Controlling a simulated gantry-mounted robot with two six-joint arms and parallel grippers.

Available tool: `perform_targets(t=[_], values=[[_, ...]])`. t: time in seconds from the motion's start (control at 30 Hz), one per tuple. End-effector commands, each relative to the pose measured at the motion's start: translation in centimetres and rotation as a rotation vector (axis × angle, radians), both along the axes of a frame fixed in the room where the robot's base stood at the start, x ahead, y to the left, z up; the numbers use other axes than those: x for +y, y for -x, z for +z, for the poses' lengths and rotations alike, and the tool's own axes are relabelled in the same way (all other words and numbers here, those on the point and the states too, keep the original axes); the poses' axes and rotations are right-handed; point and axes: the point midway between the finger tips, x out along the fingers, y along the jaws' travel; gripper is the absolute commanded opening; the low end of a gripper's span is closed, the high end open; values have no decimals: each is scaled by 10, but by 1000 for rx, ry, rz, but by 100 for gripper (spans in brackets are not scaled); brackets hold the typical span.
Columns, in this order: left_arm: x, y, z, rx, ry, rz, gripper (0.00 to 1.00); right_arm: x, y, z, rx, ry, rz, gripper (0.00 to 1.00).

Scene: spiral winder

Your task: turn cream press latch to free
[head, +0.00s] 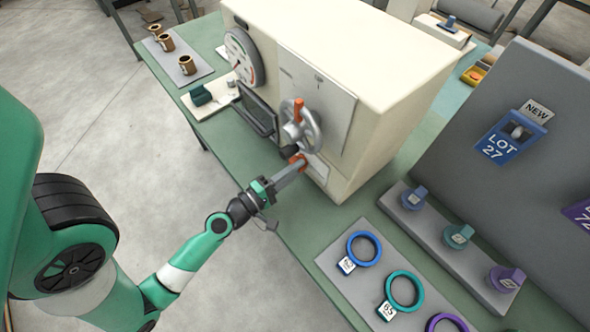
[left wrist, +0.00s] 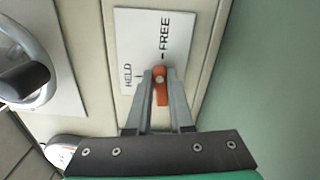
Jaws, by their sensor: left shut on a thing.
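The cream press (head: 350,60) stands on the green bench in the head view. Its latch is a small orange lever (head: 298,161) low on the front face, under the handwheel. In the left wrist view the latch (left wrist: 160,92) sits at the lower edge of a white plate (left wrist: 150,42) marked HELD and FREE, each with a tick. The latch body runs nearly in line with the FREE tick; which tick it counts as set to, I cannot tell. My left gripper (head: 295,166) is shut on the latch, with a finger on each side. My right gripper is out of view.
Coloured rings lie on a grey tray (head: 330,257) to the right.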

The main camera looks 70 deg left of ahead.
Motion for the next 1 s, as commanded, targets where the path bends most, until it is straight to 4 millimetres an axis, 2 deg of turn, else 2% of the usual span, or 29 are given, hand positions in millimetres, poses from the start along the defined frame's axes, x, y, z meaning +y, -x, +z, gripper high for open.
perform_targets(t=[0.33, 0.87, 0.9, 1.0], values=[[0, 0, -2, 55, -146, 0, 0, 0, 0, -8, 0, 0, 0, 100], [0, 0, -2, 65, -173, 0, 0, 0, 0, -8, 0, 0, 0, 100], [0, 0, -2, 65, -173, 0, 22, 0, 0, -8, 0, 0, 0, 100], [0, 0, -2, 65, -172, 0, 40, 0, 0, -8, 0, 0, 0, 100]])
